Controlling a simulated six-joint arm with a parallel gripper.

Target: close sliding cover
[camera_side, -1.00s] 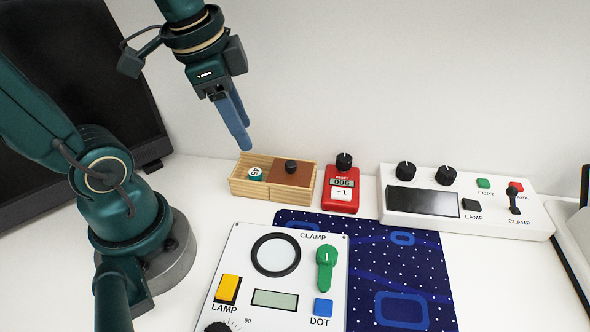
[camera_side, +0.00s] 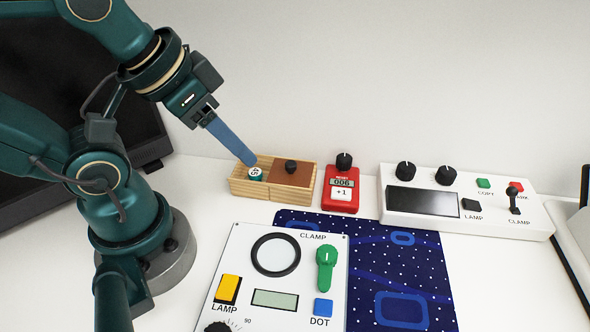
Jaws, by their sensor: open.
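A wooden box (camera_side: 282,200) stands at the back, left of the middle. Its brown sliding cover (camera_side: 284,177) with a black knob (camera_side: 291,167) lies over the right part. The left part is open and shows a teal-and-white round piece (camera_side: 255,174) with a dark marking inside. My gripper (camera_side: 250,160) slants down from the upper left, its blue fingertips at the open left part, close to the round piece and left of the knob. It holds nothing that I can see. The fingers overlap in this view, and whether they touch anything cannot be told.
A red counter device (camera_side: 341,204) stands close right of the box. A white control box (camera_side: 463,224) with knobs and buttons is further right. A white panel (camera_side: 245,262) with a green lever and a dark blue starry mat (camera_side: 400,262) lie in front. A black monitor (camera_side: 60,75) stands behind my arm.

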